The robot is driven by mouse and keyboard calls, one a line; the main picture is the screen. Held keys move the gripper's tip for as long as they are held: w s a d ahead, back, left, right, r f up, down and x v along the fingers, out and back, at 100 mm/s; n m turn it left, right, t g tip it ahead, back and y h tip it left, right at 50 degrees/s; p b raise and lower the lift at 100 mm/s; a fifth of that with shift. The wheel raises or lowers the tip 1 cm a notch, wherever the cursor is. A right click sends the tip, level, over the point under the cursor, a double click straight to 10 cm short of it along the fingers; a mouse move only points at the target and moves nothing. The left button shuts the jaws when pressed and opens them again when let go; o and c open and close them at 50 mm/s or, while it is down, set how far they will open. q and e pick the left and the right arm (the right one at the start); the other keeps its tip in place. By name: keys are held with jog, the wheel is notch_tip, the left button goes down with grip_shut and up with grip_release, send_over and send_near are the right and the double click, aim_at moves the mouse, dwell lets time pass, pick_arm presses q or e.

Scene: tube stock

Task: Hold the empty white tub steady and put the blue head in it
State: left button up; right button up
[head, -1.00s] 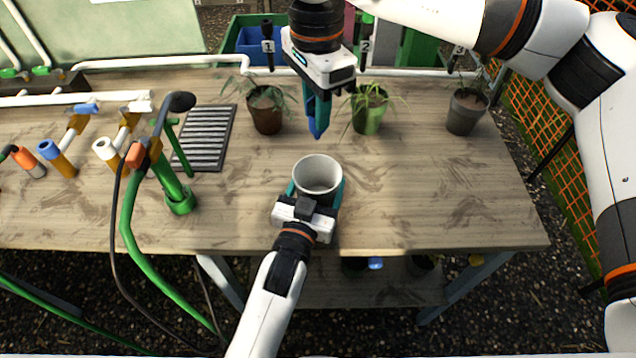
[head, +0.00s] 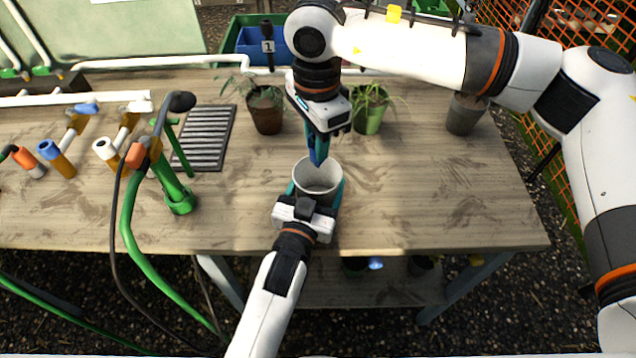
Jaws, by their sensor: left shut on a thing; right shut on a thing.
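The white tub (head: 318,186) stands upright on the wooden table near its front edge, its open mouth facing up. My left gripper (head: 316,196) is shut on the tub, with a teal finger on either side of it. My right gripper (head: 318,144) comes down from above, shut on the blue head (head: 318,156). Only a blue pointed part of the head shows between the teal fingers. The head's lower tip is over the tub's far rim in the picture. I cannot tell how far above the rim it is.
Potted plants stand behind, one in a brown pot (head: 266,112) and one in a green pot (head: 368,112); a grey pot (head: 464,114) is at the right. A green stand with a hose (head: 178,196) and a slatted tray (head: 204,138) are at the left. The table's right front is clear.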

jog(key=shift+f, duration=1.8)
jog(key=o, duration=1)
notch_tip(320, 180, up, 12)
jog(key=shift+r, duration=0.1)
